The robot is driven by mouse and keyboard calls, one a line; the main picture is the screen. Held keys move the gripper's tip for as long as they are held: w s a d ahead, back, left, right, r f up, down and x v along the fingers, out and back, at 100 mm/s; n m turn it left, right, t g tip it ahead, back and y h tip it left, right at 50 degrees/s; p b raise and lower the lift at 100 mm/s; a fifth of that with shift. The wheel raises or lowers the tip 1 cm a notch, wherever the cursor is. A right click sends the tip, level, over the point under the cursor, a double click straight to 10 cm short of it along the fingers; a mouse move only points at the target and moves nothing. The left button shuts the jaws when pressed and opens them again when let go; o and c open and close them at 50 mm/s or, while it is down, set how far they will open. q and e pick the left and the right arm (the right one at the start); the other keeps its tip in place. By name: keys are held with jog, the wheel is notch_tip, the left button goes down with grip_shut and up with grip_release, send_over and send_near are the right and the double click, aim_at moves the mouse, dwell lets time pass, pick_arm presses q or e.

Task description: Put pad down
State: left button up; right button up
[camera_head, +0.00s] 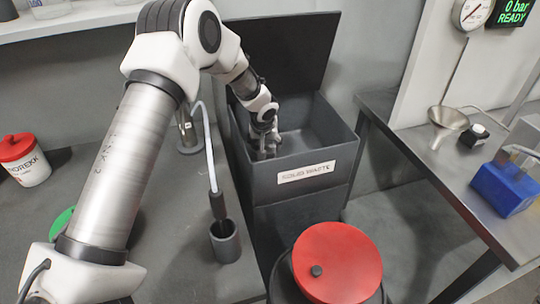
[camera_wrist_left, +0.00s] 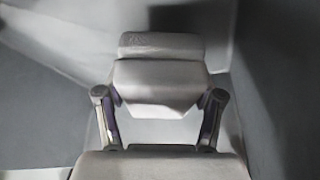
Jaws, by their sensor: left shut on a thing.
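My left gripper (camera_head: 266,146) reaches down into the open solid waste bin (camera_head: 303,177), near its left inner wall. In the left wrist view, the fingers of my left gripper (camera_wrist_left: 159,98) are shut on a pale grey, soft-edged piece, which looks like the pad (camera_wrist_left: 160,82). The pad sits between the two fingertips, inside the bin. In the head view the gripper and bin wall largely hide it. I cannot tell whether it touches the bin floor. My right gripper is not in view.
The bin's dark lid (camera_head: 285,50) stands open behind it. A red round lid (camera_head: 337,262) is in front. A bench at right holds a funnel (camera_head: 448,117) and a blue block (camera_head: 505,187). A dark cup (camera_head: 225,241) and a white-and-red tub (camera_head: 24,160) stand at left.

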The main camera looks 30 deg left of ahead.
pick_arm(q)
notch_tip(320, 180, down, 4)
jog(key=shift+f, duration=0.1)
jog(key=shift+f, duration=0.1)
jog(key=o, duration=1.4)
jog(key=shift+o, duration=0.2)
jog(key=shift+r, duration=0.5)
jog(key=b+v, duration=0.1)
jog(key=v, duration=1)
jog(key=shift+s+r, duration=0.2)
